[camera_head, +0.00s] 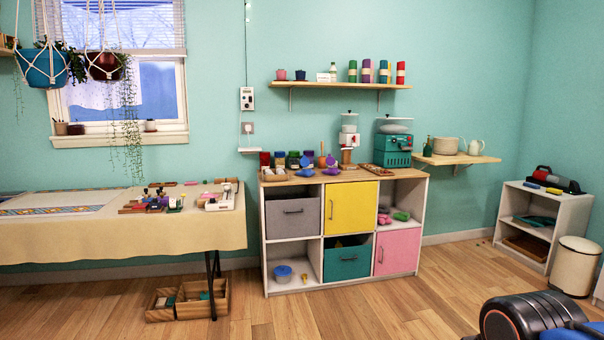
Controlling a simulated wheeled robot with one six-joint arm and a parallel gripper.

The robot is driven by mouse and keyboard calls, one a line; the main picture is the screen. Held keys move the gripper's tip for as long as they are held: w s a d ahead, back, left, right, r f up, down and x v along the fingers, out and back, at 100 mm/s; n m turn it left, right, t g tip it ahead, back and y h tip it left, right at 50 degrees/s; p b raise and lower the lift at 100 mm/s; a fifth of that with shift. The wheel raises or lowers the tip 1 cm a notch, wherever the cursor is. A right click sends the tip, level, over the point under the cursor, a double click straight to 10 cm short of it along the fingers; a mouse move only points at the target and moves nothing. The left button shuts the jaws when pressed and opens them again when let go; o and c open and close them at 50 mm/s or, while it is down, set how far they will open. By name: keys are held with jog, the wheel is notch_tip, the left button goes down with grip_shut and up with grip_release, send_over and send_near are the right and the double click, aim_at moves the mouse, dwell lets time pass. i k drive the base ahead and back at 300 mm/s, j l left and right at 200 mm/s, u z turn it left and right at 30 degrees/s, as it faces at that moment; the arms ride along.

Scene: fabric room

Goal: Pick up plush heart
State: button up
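I cannot pick out a plush heart with certainty. Small soft-looking items lie in the open upper right cubby of the cabinet: a pink one (384,219) and a green one (401,216). Blue and purple lumps (305,172) lie on the cabinet's wooden top. All are too small to tell their shape. Part of my arm shows at the bottom right corner. My gripper is not in view.
The cabinet (323,246) has grey, yellow, teal and pink fronts. A cloth-covered table (90,233) stands left, with wooden crates (188,300) beneath. A low white shelf (541,228) and a bin (575,266) stand right. The wooden floor before the cabinet is clear.

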aim_at(307, 172)
jog(key=i+j, duration=0.15)
jog(key=i, duration=0.4)
jog(key=i+j, duration=0.1)
jog(key=i, duration=0.45)
jog(key=i+j+u, duration=0.1)
jog(key=i, duration=0.4)
